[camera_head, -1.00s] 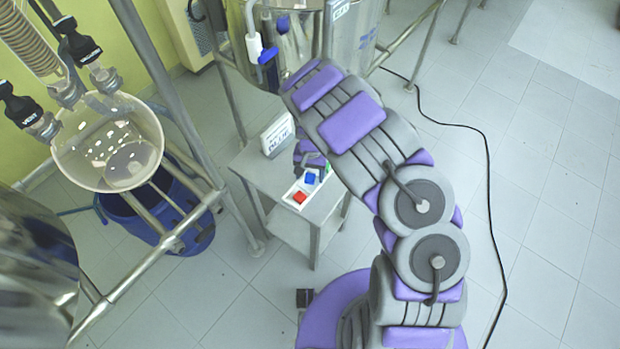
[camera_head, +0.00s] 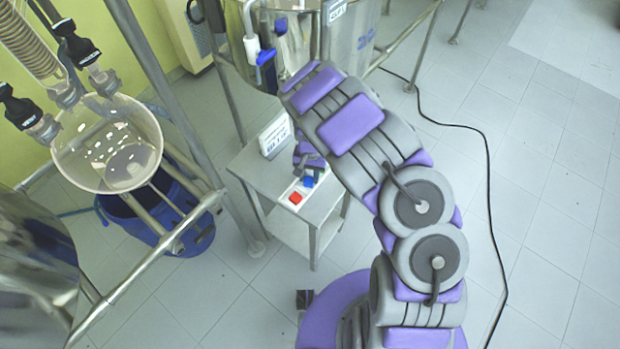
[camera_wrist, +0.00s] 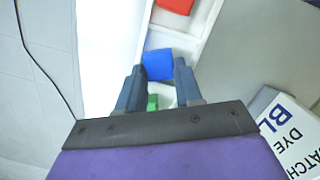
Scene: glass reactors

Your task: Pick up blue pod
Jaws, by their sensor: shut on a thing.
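The blue pod (camera_wrist: 158,64) is between the fingertips of my gripper (camera_wrist: 160,68) in the wrist view. The fingers are shut on its sides. It is at the white tray (camera_wrist: 193,45); I cannot tell whether it is clear of the tray floor. The head view shows the blue pod (camera_head: 308,181) just below my gripper (camera_head: 307,166), which is partly hidden by my arm. The red pod (camera_wrist: 176,5) sits farther along the tray, also seen in the head view (camera_head: 295,198). The green pod (camera_wrist: 152,102) shows between the fingers, nearer my wrist.
The tray is on a small metal table (camera_head: 262,178). A white label sign (camera_wrist: 291,135) about dye stands beside the tray. A steel reactor (camera_head: 352,40) is behind, and a glass bowl (camera_head: 104,150) on a pipe frame is at left. Open floor lies right.

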